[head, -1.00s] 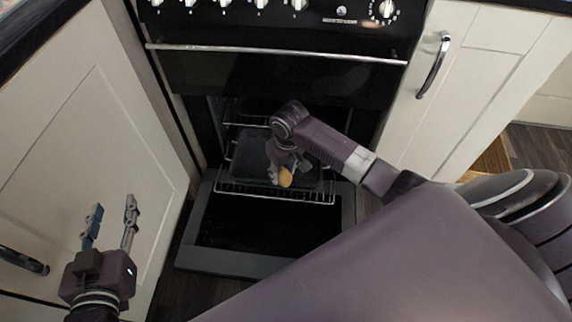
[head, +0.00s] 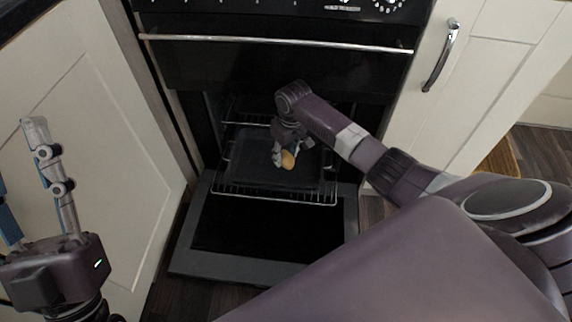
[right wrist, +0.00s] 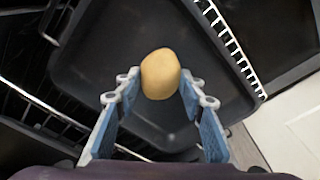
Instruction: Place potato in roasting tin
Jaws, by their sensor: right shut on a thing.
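The potato (head: 288,160) is a small tan, oval thing. My right gripper (head: 281,155) is shut on it, over the dark roasting tin (head: 300,177). In the right wrist view the potato (right wrist: 160,74) sits between the two fingertips (right wrist: 160,82), with the tin's floor (right wrist: 130,115) behind it. I cannot tell whether the potato touches the tin. The tin rests on a wire oven rack. My left gripper (head: 20,180) is open and empty at the left, in front of a cabinet door.
The oven door (head: 270,230) is folded down below the wire rack (head: 230,190). The oven's handle bar (head: 270,45) is above. Cream cabinets stand on the left (head: 90,130) and right (head: 470,90). Dark floor shows beside the door.

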